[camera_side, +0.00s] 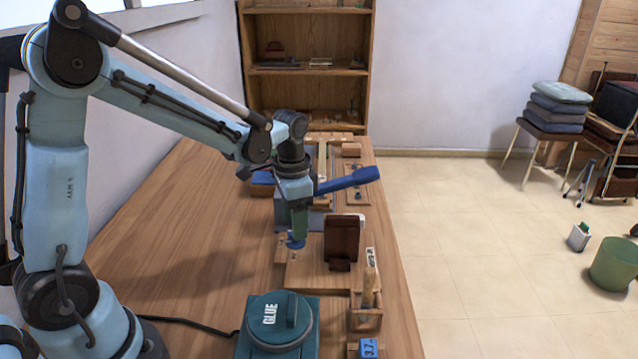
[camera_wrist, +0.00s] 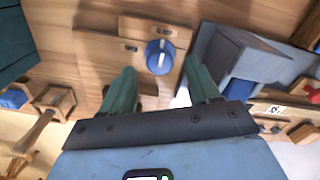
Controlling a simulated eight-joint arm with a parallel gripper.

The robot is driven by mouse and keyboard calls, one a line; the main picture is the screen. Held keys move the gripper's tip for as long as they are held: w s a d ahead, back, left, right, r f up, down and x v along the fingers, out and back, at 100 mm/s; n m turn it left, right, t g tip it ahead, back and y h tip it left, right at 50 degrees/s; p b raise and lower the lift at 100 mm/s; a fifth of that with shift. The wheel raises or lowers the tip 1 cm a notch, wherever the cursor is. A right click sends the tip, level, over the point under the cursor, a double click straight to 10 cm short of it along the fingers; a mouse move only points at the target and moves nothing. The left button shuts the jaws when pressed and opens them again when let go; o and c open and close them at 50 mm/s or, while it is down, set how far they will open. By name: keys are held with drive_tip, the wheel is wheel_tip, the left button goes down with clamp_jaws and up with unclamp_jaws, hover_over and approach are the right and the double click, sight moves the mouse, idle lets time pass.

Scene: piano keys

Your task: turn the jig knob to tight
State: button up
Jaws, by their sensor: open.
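A round blue knob (camera_wrist: 160,57) sits on a pale wooden jig plate (camera_wrist: 106,60) in the wrist view. Two small dark label plates lie by the knob, one to its left and one above it; their lettering is too small to read. In the side view the knob (camera_side: 296,241) shows just under my gripper (camera_side: 299,225). My gripper (camera_wrist: 160,70) has two green fingers, spread apart, one on each side of the knob with gaps between. In the wrist view the knob lies between and slightly beyond the fingertips. I cannot tell the exact height of the fingertips over it.
A teal glue pot (camera_side: 277,335) stands at the front of the bench. A dark brown upright piece (camera_side: 342,240) stands close right of my gripper. A wooden holder (camera_side: 366,312) with a brush is near the right edge. A grey block (camera_wrist: 232,58) lies right of the jig.

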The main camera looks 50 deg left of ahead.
wheel_tip(320, 180, up, 10)
idle(0.5)
drive_tip(key=shift+s, duration=0.1)
drive_tip(key=s+d+f+n+t, duration=0.1)
drive_tip(key=s+d+n+t, duration=0.2)
drive_tip(key=s+t, duration=0.4)
drive_tip(key=shift+s+d+f+n, duration=0.25)
drive_tip(key=shift+s+n, duration=0.55)
drive_tip(key=shift+s, duration=0.45)
